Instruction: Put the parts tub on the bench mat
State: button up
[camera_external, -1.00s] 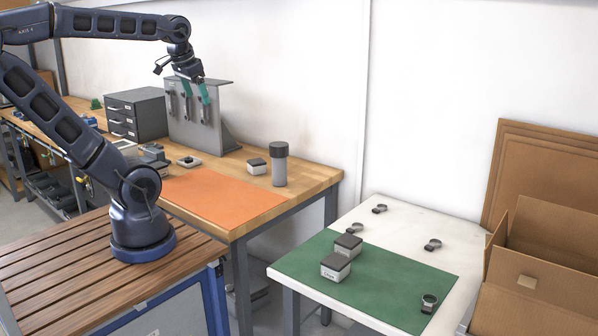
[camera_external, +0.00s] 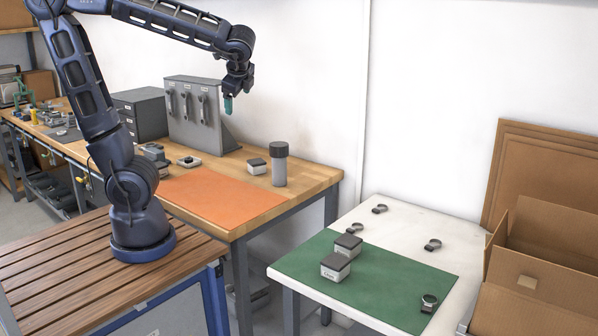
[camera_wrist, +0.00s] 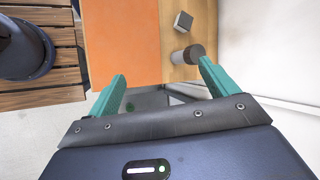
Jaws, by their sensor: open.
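Small grey boxes with dark lids look like tubs; I cannot tell which is the parts tub. One box (camera_external: 257,167) stands on the wooden bench beside a grey cylinder with a dark cap (camera_external: 279,165). The wrist view shows this box (camera_wrist: 183,21) and the cylinder (camera_wrist: 188,54) from above. Two more boxes, a front one (camera_external: 335,267) and a rear one (camera_external: 348,245), stand on a green mat (camera_external: 400,287). An orange mat (camera_external: 220,197) lies bare on the wooden bench. My gripper (camera_external: 228,106) is open and empty, high above the bench, its teal fingers (camera_wrist: 161,69) pointing down.
A grey upright panel (camera_external: 193,120) with handles and a drawer cabinet (camera_external: 140,114) stand at the bench's back. Ring-like clamps (camera_external: 433,245) lie on the white table (camera_external: 400,217). An open cardboard box (camera_external: 535,280) stands at the right. A gap separates bench and table.

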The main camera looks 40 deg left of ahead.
jog(key=d+r+m+t, duration=0.1)
jog(key=d+m+t, duration=0.9)
jog(key=d, duration=1.1)
jog(key=s+d+r+m+t+h, duration=0.1)
jog(key=s+d+m+t+h, duration=0.15)
jog(key=s+d+m, duration=0.5)
jog(key=s+d+m+t+h, duration=0.1)
jog(key=s+d+m+h, duration=0.3)
jog(key=d, duration=0.7)
send_near(343, 256)
jog(key=shift+s+d+r+n+y, duration=0.15)
jog(key=shift+s+r+y, duration=0.1)
jog(key=shift+s, duration=0.25)
jog(key=shift+s+a+r+n+y, duration=0.1)
jog(key=shift+s+r+y, duration=0.1)
jog(key=shift+s, duration=0.25)
jog(key=shift+w+f, duration=0.15)
jog(key=shift+f, duration=0.3)
jog(key=w, duration=1)
jog(key=shift+w+f, duration=0.2)
jog(key=shift+w, duration=0.1)
jog(key=shift+c, duration=0.4)
